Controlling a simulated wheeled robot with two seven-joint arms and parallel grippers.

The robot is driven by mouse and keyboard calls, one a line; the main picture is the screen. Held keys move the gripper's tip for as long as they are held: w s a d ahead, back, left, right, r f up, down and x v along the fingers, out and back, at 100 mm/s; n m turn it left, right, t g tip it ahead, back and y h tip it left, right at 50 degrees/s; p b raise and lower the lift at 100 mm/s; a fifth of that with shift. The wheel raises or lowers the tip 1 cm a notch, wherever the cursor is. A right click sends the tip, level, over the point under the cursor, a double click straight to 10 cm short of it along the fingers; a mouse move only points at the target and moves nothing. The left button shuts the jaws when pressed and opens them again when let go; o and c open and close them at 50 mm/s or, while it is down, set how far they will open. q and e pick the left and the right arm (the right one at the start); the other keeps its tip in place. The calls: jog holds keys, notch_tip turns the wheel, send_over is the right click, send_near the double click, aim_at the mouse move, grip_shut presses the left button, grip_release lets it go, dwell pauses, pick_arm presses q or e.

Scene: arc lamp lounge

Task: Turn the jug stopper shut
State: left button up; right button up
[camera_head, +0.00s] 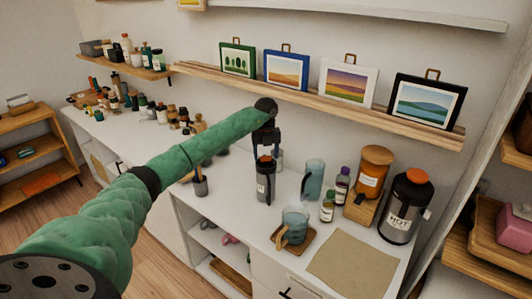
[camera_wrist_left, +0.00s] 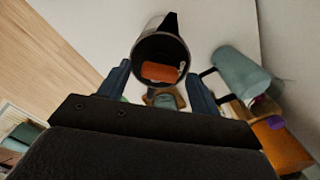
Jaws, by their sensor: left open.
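The orange stopper (camera_wrist_left: 160,72) shows as a bar inside the round rim. My left gripper (camera_head: 267,148) points down just above the stopper. Its two fingers are open and apart, one on each side of the stopper in the wrist view; I cannot tell whether they touch it. My right gripper is not in view.
Right of the jug stand a blue-grey pitcher (camera_head: 313,180), a mug (camera_head: 294,224), small bottles (camera_head: 327,206), an orange canister (camera_head: 373,171) and a large HOT dispenser (camera_head: 402,216). A pencil cup (camera_head: 200,185) stands left. A picture ledge (camera_head: 310,101) runs above. A tan mat (camera_head: 352,265) lies bare.

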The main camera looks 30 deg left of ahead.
pick_arm(q)
jog(key=shift+f, duration=0.3)
jog(key=shift+c, duration=0.4)
jog(key=c, duration=0.9)
